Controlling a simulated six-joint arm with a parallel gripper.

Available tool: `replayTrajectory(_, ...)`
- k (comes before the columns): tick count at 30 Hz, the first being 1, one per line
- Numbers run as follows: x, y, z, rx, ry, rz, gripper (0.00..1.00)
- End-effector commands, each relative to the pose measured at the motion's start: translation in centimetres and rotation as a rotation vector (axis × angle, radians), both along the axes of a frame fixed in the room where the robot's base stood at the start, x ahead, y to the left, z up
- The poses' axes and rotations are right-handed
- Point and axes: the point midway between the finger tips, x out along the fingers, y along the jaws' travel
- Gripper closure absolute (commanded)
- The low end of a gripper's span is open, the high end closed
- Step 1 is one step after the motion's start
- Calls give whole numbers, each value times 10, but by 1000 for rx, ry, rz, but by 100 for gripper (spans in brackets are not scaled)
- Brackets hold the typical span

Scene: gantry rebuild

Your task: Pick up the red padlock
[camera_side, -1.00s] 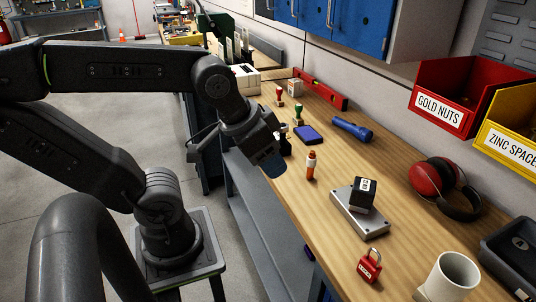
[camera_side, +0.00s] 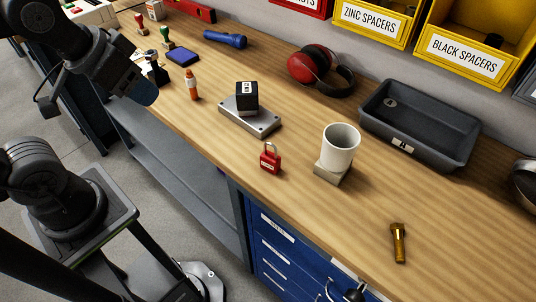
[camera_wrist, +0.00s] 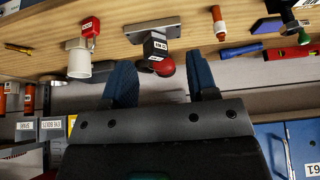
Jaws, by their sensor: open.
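The red padlock (camera_side: 270,160) stands upright near the front edge of the wooden bench, its silver shackle on top. It has a pale label on its front. It also shows at the upper left of the wrist view (camera_wrist: 90,27). My gripper (camera_side: 142,92) is over the bench's front edge at the upper left of the side view, well to the left of the padlock and apart from it. In the wrist view its two blue fingers (camera_wrist: 161,80) are spread apart with nothing between them.
A metal plate (camera_side: 262,127) bearing a black labelled cube (camera_side: 247,97) lies left of the padlock. A white mug (camera_side: 341,148) stands on a small block to its right. An orange marker (camera_side: 191,86) stands near my gripper. A grey tray (camera_side: 440,116) lies farther back.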

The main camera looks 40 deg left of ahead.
Motion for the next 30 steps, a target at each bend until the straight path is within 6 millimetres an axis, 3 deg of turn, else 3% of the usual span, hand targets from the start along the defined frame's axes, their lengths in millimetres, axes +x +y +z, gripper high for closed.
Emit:
replayTrajectory(14, 0, 0, 0, 0, 0, 0, 47)
replayTrajectory(20, 0, 0, 0, 0, 0, 0, 29)
replayTrajectory(30, 1, 0, 10, 0, -3, 0, 28)
